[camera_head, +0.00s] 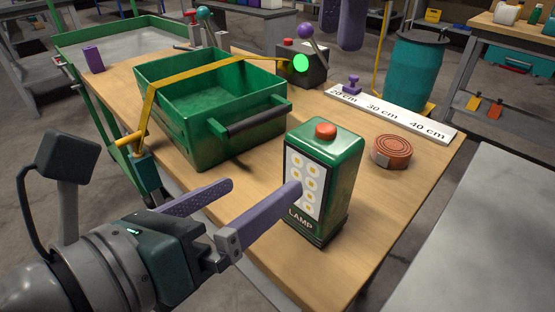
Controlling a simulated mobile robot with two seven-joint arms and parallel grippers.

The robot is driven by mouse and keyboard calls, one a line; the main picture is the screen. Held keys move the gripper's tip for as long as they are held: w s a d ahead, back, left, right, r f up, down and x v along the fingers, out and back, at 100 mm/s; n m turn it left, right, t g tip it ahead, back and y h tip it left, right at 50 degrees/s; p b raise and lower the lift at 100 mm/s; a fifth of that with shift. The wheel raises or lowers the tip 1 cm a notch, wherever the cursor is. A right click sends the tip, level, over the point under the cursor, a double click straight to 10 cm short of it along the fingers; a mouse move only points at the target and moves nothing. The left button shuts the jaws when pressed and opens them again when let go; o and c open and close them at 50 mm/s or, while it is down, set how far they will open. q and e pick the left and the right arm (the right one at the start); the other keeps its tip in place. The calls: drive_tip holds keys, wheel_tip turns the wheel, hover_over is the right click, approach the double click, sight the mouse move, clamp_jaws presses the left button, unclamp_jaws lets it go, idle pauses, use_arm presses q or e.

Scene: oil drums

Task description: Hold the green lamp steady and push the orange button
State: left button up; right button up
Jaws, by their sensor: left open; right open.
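The green lamp (337,179) stands upright on the wooden table, with a white panel of several small lights and the word LAMP on its front. The orange button (326,131) is on its top. My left gripper (264,186) is open, with two purple fingers to the left of the lamp. The nearer fingertip overlaps the lamp's left front edge in the picture; I cannot tell whether it touches. My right gripper (341,18) shows only as two purple fingers at the top edge, apart and empty, far from the lamp; the rest is out of frame.
A green crate (178,133) with a yellow strap stands left of the lamp on the table (395,195). An orange coil (391,151) and a white ruler board (400,118) lie to the right. A dark lever box (312,72) and teal drum (412,75) are behind.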

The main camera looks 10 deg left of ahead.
sight(317, 192)
use_arm(q)
drive_tip(key=w+d+f+m, duration=0.1)
drive_tip(key=w+d+m, duration=0.1)
drive_tip(key=w+d+f+m+g+h, duration=0.1)
drive_tip(key=w+d+f+m, duration=0.1)
drive_tip(key=d, duration=0.1)
drive_tip(key=w+d+f+m+h, duration=0.1)
drive_tip(key=w+d+m, duration=0.1)
drive_tip(key=shift+d+f+m, duration=0.25)
drive_tip(key=shift+m, duration=0.15)
drive_tip(key=shift+c, duration=0.4)
drive_tip(key=c, duration=1.4)
use_arm(e)
drive_tip(key=shift+c, duration=0.2)
use_arm(q)
drive_tip(key=shift+c, duration=0.2)
use_arm(e)
clamp_jaws()
idle(0.4)
